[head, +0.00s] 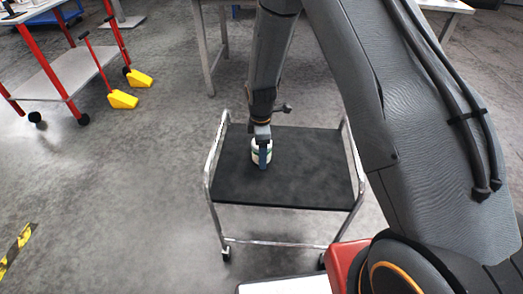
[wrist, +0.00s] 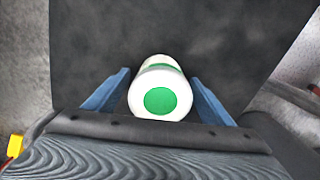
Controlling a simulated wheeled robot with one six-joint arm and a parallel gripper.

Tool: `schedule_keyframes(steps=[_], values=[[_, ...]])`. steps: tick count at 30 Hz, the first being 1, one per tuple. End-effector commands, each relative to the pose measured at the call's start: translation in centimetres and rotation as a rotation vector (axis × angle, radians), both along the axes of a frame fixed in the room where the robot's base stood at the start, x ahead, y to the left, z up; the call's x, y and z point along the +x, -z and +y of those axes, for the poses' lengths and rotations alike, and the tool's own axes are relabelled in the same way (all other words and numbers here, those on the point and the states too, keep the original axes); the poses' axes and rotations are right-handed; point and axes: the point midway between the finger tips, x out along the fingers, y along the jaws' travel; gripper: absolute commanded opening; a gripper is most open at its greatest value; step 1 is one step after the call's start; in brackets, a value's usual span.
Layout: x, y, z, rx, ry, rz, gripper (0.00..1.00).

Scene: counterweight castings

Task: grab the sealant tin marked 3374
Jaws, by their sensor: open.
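A white tin with a green round spot on its end and a green band (wrist: 160,95) stands between my gripper's two blue fingers in the wrist view. In the head view the tin (head: 255,148) is on the black top of a trolley (head: 310,170), partly hidden by a finger. No number can be read on it. My gripper (wrist: 157,100) is open, with one finger on each side of the tin and a gap visible on both sides. My gripper also shows in the head view (head: 263,156), reaching down from above.
The trolley has chrome rails at both ends, and the rest of its top is bare.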

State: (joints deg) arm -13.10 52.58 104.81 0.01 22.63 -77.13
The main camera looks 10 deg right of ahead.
Motion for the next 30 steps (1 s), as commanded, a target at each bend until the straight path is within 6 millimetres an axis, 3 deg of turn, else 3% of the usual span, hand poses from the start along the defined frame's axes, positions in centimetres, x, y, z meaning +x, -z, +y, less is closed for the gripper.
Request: schedule_keyframes(steps=[6,16,25,30], values=[[0.0,0.1,0.0,0.000,0.000,-0.001,0.76],[0.0,0.1,0.0,0.000,0.000,-0.001,0.24],[0.1,-0.5,0.0,0.001,0.000,-0.002,0.24],[0.2,-2.9,0.0,0.001,0.000,-0.005,0.24]])
